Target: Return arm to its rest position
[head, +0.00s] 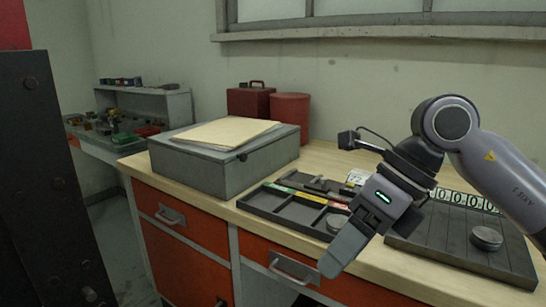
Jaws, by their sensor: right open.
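My right arm comes in from the right edge, and its gripper (335,262) points down and left in front of the workbench (205,200). The gripper is open, and I see nothing held in it. It hangs over the front edge of the bench, in front of a dark compartment tray (262,204) and left of a dark grooved board (465,250). The arm hides part of the tray, the board and the bench top between them. My left gripper does not show in the head view.
A grey metal box (205,165) with folders (226,132) stands on the bench. A red case (250,101) and a red canister (290,112) are behind it. A round metal piece (486,237) lies on the board. A dark riveted panel (45,190) blocks the left side.

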